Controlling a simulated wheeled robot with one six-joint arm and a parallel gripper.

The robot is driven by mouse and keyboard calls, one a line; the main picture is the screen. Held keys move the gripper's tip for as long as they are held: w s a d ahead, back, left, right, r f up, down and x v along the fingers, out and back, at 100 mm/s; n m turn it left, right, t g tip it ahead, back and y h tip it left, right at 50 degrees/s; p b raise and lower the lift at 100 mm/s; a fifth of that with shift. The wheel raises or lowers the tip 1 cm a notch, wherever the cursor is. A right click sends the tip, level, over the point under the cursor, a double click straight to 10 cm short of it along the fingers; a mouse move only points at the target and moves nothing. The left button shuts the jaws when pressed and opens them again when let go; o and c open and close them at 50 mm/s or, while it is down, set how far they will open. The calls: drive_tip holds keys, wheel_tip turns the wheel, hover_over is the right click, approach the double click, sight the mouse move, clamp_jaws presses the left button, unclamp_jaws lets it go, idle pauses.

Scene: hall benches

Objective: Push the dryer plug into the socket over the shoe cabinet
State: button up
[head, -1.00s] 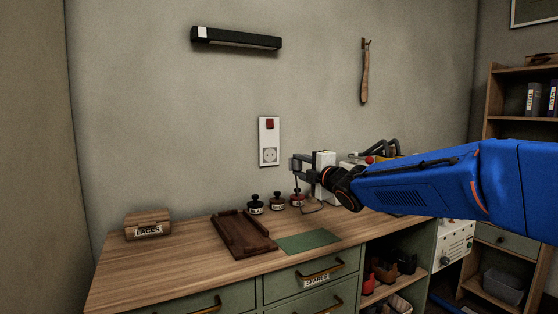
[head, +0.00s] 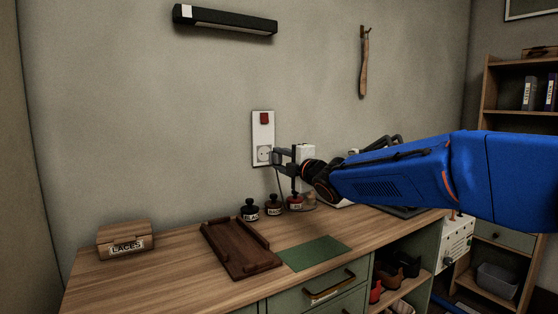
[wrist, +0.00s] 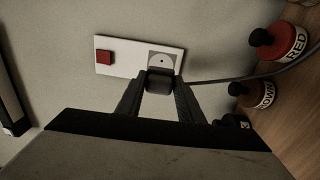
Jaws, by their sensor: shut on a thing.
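The white wall plate (head: 262,131) is on the wall above the cabinet (head: 170,262), with a red switch above and a round socket (head: 264,154) below. My gripper (head: 279,157) is just right of the socket, close to the wall. In the wrist view my gripper (wrist: 159,90) is shut on the dark dryer plug (wrist: 160,76). The plug covers the near edge of the round socket (wrist: 165,60), whose far part still shows. I cannot tell whether the plug touches the socket face. A grey cord (wrist: 232,79) runs from the plug to the right.
A wooden tray (head: 226,247), a green mat (head: 315,252) and a laces box (head: 125,239) are on the top.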

sight(265, 153)
drive_tip(key=shift+w+a, duration=0.1)
drive_tip(key=shift+x, duration=2.75)
drive_tip(key=shift+w+a+f, duration=0.1)
drive_tip(key=shift+w+a, duration=0.1)
drive_tip(key=shift+w, duration=0.3)
idle(0.6)
drive_tip(key=o, duration=1.1)
drive_tip(key=v, duration=1.7)
drive_tip(key=shift+s+d+f, duration=0.1)
drive_tip(key=shift+s+f, duration=0.05)
drive_tip(key=shift+s, duration=0.05)
